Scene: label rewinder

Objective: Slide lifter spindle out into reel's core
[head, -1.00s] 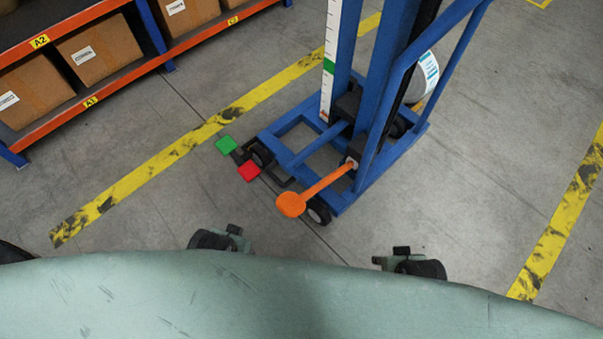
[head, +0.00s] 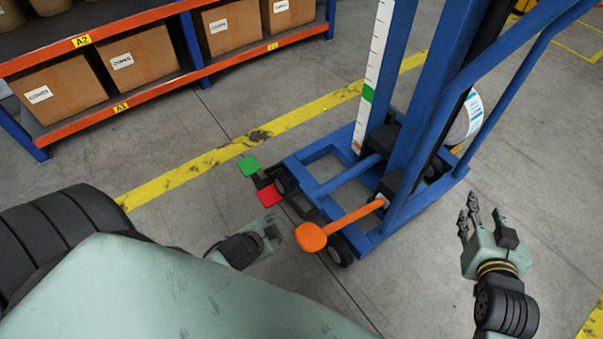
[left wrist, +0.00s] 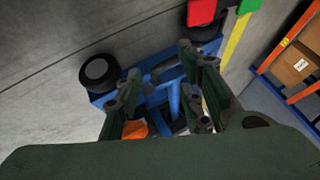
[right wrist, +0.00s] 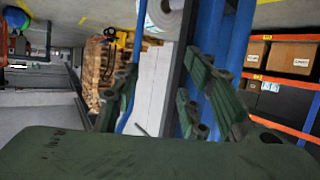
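The blue lifter (head: 322,190) stands ahead, with an orange-knobbed lever (head: 340,225) low on its near side. A white reel with a printed blue label (head: 467,118) shows partly behind the lifter's blue bars; it also shows at the top of the right wrist view (right wrist: 166,14). I cannot make out the spindle or the core opening clearly. My left gripper (head: 272,233) is low, left of the orange knob and apart from it; its fingers are spread in the left wrist view (left wrist: 160,95). My right gripper (head: 482,212) is open and empty, right of the lifter.
A green pedal (head: 248,165) and a red pedal (head: 268,195) sit at the lifter's base. A shelf of cardboard boxes (head: 140,58) stands at the back left. Yellow floor lines (head: 215,155) cross the floor.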

